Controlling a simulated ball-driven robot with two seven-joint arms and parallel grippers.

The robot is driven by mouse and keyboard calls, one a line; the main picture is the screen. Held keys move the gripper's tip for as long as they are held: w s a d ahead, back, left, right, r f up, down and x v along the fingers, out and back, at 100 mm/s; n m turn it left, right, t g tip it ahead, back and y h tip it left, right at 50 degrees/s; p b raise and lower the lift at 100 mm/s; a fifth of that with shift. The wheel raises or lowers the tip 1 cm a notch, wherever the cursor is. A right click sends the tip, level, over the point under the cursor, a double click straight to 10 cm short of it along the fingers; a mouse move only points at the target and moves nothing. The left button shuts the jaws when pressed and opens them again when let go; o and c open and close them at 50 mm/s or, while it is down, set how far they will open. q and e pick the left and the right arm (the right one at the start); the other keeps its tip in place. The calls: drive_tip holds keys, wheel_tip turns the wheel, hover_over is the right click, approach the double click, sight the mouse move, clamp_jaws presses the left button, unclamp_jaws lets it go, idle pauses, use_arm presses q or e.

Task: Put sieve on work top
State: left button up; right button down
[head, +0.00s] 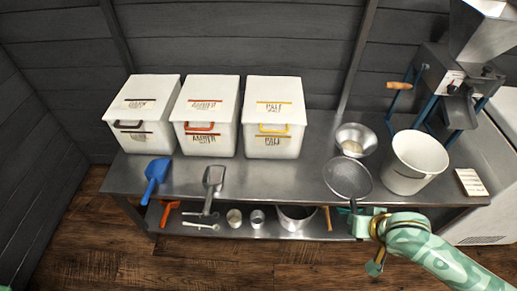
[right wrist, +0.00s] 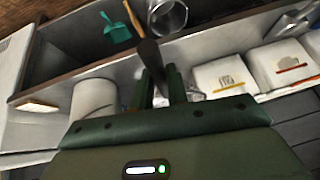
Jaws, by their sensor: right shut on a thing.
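The sieve (head: 348,177), a round grey mesh with a dark handle, is over the front right part of the steel work top (head: 270,178). I cannot tell whether it touches the top. My right gripper (head: 355,214) is shut on its handle at the front edge. In the right wrist view the dark handle (right wrist: 150,53) stands between the fingers (right wrist: 160,85); the mesh is not clear there. My left gripper is out of view.
A metal bowl (head: 356,140) stands just behind the sieve, and a white bucket (head: 415,162) to its right. Three lidded white bins (head: 206,138) line the back left. A blue scoop (head: 156,176) and a metal scoop (head: 213,178) lie near the front edge. A mill (head: 452,80) stands at right.

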drive_tip(key=shift+d+h, duration=0.25)
drive_tip(key=shift+h, duration=0.05)
drive_tip(key=shift+n, duration=0.3)
drive_tip(key=shift+w+a+f, duration=0.1)
drive_tip(key=shift+w+a, duration=0.1)
drive_tip(key=w+a+f+b, duration=0.8)
drive_tip(key=w+f+b, duration=0.2)
drive_tip(key=f+b, duration=0.2)
drive_tip(key=shift+w+a+f+b, duration=0.2)
drive_tip(key=shift+a+f+b, duration=0.15)
drive_tip(key=shift+b, duration=0.6)
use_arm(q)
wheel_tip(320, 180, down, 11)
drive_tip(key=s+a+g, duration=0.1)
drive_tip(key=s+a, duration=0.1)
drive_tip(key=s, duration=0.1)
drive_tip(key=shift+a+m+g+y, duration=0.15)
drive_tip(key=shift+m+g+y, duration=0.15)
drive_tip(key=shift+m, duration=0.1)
use_arm(e)
drive_tip(key=c, duration=1.4)
unclamp_jaws()
drive_tip(key=shift+f, duration=0.15)
